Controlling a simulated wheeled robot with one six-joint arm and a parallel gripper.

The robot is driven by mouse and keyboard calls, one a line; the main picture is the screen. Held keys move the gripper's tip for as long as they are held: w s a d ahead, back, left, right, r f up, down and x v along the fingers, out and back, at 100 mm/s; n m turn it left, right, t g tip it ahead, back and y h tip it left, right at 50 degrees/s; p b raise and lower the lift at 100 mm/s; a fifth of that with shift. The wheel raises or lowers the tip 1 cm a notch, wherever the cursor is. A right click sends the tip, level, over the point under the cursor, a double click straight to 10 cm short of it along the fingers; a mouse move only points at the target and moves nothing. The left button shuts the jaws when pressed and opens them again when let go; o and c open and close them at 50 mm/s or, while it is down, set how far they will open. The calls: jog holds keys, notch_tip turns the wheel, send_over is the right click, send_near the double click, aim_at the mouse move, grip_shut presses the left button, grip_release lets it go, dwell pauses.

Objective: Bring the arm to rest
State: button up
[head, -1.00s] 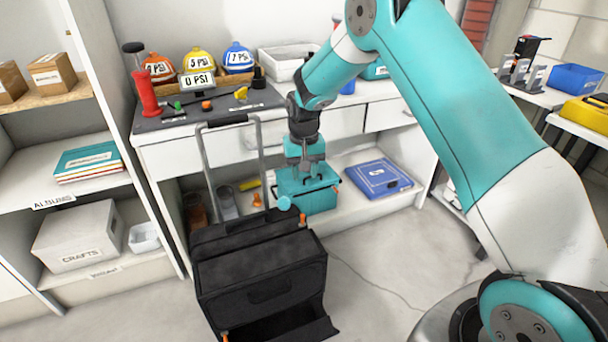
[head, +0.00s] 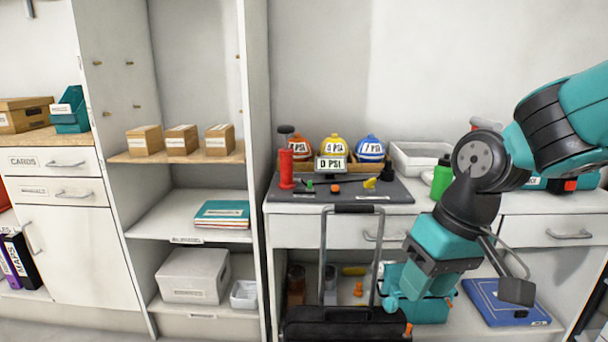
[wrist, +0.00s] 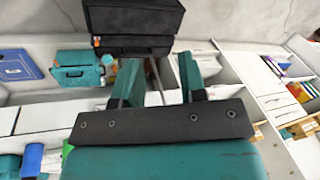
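My gripper (head: 425,282) hangs low at the right in the head view, below my bent teal and black arm. It overlaps a teal case behind it, so its fingers are hard to make out there. In the wrist view my gripper (wrist: 160,74) shows two teal fingers standing apart with nothing held between them. The black rolling bag (head: 345,325) and its raised handle are just left of the gripper in the head view. In the wrist view the bag (wrist: 135,18) lies beyond the fingertips.
A teal case (wrist: 80,72) and a blue box (head: 505,303) sit on the low shelf. Above is a counter with a dark mat (head: 345,196), a green bottle (head: 441,180), and a white tray (head: 420,155). Open shelves with cartons (head: 182,140) stand left.

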jog(key=s+a+r+n+y, duration=0.1)
jog(key=s+n, duration=0.1)
jog(key=s, duration=0.5)
jog(key=s+a+r+n, duration=0.1)
jog(key=s, duration=0.5)
notch_tip(320, 180, up, 23)
jog(key=p, duration=2.2)
jog(key=shift+s+f+p, duration=0.15)
jog(key=shift+f+p, duration=0.05)
jog(key=shift+p, duration=0.15)
